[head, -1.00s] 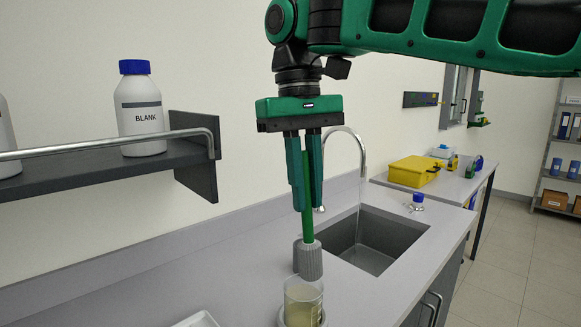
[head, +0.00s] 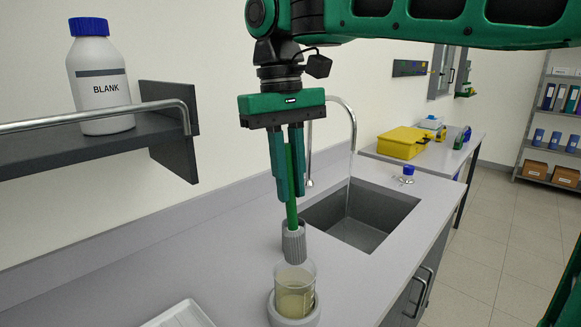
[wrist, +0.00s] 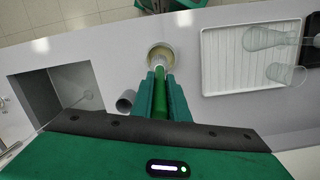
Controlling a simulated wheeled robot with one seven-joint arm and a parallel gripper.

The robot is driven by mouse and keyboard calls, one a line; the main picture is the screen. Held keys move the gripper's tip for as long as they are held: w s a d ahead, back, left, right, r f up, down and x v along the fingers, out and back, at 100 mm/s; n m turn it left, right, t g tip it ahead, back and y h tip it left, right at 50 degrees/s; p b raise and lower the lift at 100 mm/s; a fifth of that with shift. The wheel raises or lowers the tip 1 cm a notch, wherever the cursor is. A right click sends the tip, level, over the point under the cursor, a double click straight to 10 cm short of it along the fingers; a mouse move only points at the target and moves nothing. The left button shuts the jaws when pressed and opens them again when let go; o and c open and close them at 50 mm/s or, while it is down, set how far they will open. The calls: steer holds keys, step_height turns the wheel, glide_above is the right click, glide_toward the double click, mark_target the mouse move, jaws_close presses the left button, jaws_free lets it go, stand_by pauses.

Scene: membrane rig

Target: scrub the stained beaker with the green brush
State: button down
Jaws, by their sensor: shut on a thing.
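My gripper (head: 290,195) is shut on the green handle of the brush (head: 292,212) and holds it nearly upright, head down.
A grey cup (wrist: 126,101) stands beside the brush. A white tray (wrist: 222,80) with glassware (wrist: 268,38) lies to one side. The sink (head: 352,222) with its tap (head: 352,125) is at right. A shelf (head: 60,150) with a BLANK bottle (head: 100,85) juts out at left.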

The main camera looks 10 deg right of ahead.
mark_target(289, 244)
steer(key=shift+f, duration=6.5)
steer(key=shift+a, duration=0.1)
